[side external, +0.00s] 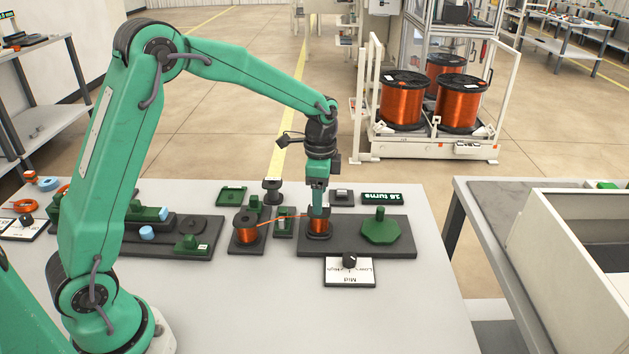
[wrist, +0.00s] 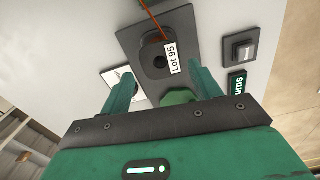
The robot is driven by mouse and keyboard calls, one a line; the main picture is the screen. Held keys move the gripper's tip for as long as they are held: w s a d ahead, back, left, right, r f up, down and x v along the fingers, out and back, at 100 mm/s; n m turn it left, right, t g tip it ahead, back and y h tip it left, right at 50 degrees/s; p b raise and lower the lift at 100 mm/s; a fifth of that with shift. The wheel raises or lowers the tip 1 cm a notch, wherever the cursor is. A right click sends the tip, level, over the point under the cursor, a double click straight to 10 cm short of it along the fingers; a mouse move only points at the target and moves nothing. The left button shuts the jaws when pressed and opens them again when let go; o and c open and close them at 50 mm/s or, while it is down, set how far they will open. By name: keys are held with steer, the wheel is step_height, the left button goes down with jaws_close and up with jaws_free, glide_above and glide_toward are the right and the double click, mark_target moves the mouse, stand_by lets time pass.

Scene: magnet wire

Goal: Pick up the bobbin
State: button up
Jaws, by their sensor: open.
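The bobbin (side external: 318,225), wound with copper wire between dark flanges, stands upright on a dark base plate (side external: 388,247). In the wrist view its dark top flange (wrist: 158,60) shows a centre hole and a white "Lot 95" label. My gripper (side external: 318,208) points down right above the bobbin. In the wrist view its two green fingers (wrist: 165,80) are apart with nothing held between them. Whether the fingertips reach beside the bobbin's flange I cannot tell. An orange wire runs from the bobbin left to a copper spool (side external: 246,228).
A green octagonal piece with a post (side external: 380,230) stands right of the bobbin on the same plate. A dial box (side external: 350,268) sits in front, a "15 turns" display (side external: 382,198) behind. Green fixtures (side external: 190,244) crowd the left. The table's front right is clear.

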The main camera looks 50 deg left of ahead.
mark_target(319, 219)
steer(key=shift+f, duration=0.3)
steer(key=shift+f, duration=2.55)
steer(key=c, duration=0.9)
steer(key=shift+r, duration=0.2)
